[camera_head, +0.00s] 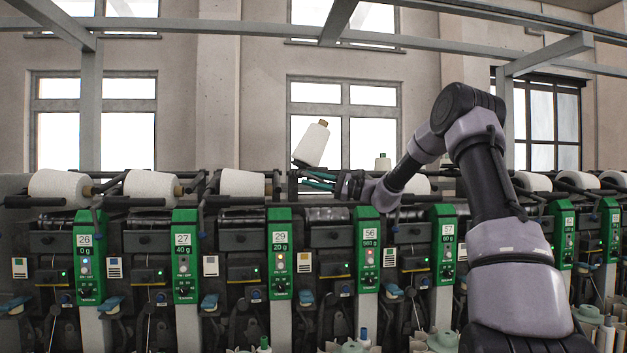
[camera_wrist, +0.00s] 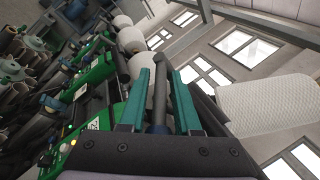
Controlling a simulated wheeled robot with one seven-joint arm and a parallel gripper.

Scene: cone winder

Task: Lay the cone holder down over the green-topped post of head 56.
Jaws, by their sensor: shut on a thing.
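My gripper (camera_head: 316,181) has teal fingers and reaches in from the right, above head 56. In the wrist view its fingers (camera_wrist: 159,80) are shut around a dark rod of the cone holder (camera_wrist: 158,108). A white cone with a brown tip (camera_head: 312,146) stands tilted above the fingers, raised over the row; it also shows at the right in the wrist view (camera_wrist: 266,106). The green-topped post of head 56 (camera_head: 367,248) stands below and to the right of the fingers. The holder's far parts are hard to make out.
Posts of head 29 (camera_head: 279,252) and head 57 (camera_head: 444,245) flank head 56. White cones (camera_head: 243,182) lie along the row on both sides. A grey overhead beam (camera_head: 250,32) crosses above. The air around the raised cone is clear.

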